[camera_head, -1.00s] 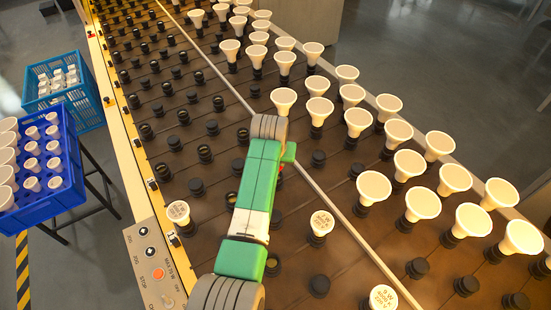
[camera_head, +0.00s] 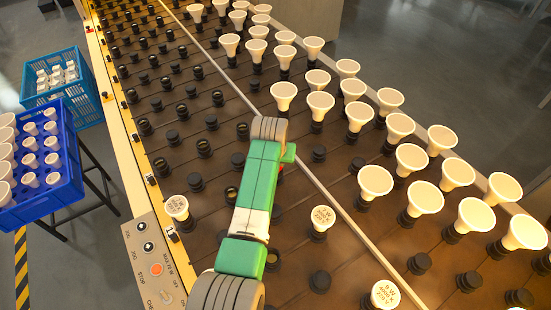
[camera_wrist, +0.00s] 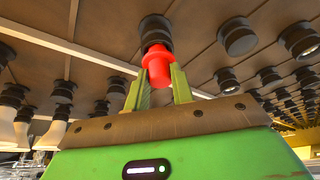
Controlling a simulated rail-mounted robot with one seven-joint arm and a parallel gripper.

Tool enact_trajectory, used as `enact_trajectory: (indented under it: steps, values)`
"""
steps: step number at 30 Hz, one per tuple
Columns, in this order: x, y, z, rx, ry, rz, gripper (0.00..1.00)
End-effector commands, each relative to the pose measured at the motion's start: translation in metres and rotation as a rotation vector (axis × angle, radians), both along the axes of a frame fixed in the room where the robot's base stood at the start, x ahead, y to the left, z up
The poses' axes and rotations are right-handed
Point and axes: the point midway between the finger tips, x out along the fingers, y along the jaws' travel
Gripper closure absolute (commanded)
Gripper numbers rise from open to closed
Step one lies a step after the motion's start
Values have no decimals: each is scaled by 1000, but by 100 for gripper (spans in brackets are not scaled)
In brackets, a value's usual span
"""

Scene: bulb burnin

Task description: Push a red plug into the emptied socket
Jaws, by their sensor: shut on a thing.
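In the wrist view my gripper (camera_wrist: 158,85) is shut on a red plug (camera_wrist: 158,66), which stands up between its two fingers. The plug's far end meets the rim of a black socket (camera_wrist: 155,29). I cannot tell how far it is inside. In the head view my green arm hides most of the gripper and the socket; only a small speck of red shows beside the arm's far end.
Rows of black sockets fill the dark rack; many hold white bulbs (camera_head: 375,182), mostly on the right. Single bulbs (camera_head: 322,218) stand close to my arm. A control panel (camera_head: 150,262) and a blue crate of bulbs (camera_head: 62,190) are at the left.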

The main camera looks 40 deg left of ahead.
Motion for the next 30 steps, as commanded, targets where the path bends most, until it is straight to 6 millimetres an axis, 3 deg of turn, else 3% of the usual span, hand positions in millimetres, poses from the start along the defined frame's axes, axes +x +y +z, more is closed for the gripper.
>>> enact_trajectory:
  steps: [11, 12, 15, 16, 24, 30]
  values:
    - [0, 0, -12, 1, -1, 0, 100]
    - [0, 0, -12, 1, -1, 0, 72]
    - [0, 0, -11, 1, -1, 0, 53]
    - [0, 0, -11, 1, -1, 0, 51]
    - [0, 0, -8, 1, -1, 0, 51]
    - [-11, -8, 29, 2, -2, -1, 51]
